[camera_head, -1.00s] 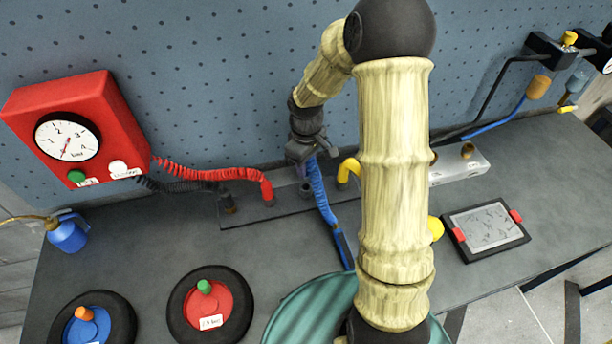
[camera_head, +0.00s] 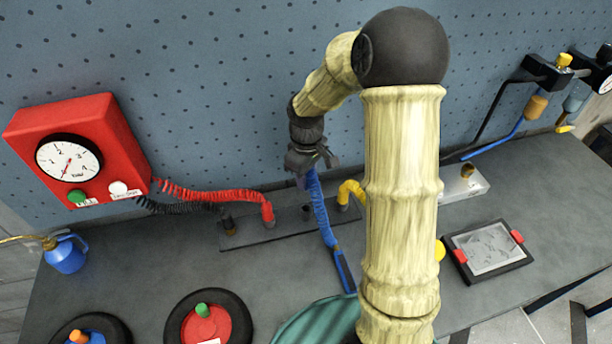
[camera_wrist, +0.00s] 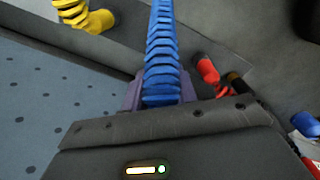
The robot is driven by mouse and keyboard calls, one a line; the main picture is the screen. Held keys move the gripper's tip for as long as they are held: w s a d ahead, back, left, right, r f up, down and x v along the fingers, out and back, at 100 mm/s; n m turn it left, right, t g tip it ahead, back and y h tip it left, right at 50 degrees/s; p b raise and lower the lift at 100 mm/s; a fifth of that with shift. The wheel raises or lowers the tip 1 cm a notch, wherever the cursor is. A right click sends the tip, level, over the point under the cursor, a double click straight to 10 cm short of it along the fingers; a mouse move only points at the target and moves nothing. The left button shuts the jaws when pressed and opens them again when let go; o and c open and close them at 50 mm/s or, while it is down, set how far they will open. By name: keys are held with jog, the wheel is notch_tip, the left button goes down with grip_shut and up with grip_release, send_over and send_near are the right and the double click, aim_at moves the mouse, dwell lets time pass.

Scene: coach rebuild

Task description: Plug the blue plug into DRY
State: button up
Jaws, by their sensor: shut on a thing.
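My gripper (camera_head: 304,176) is shut on the blue plug and holds it above the dark socket strip (camera_head: 285,233). The plug body is mostly hidden by the jaws. Its coiled blue hose (camera_head: 318,208) hangs from the gripper to the bench; in the wrist view the hose (camera_wrist: 162,60) rises between the purple jaws (camera_wrist: 162,98). An empty socket (camera_head: 306,212) shows on the strip below my gripper, apart from the plug. No DRY label is readable in either view.
A red plug (camera_head: 267,212) and a yellow plug (camera_head: 350,192) stand in the strip on either side, with a dark hose at its left end. A silver block (camera_head: 468,184) with a brass fitting is partly behind my arm. A tablet (camera_head: 487,248) lies at right.

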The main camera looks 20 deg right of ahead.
jog(key=shift+r+p, duration=1.9)
jog(key=shift+r, duration=0.4)
jog(key=shift+f, duration=0.1)
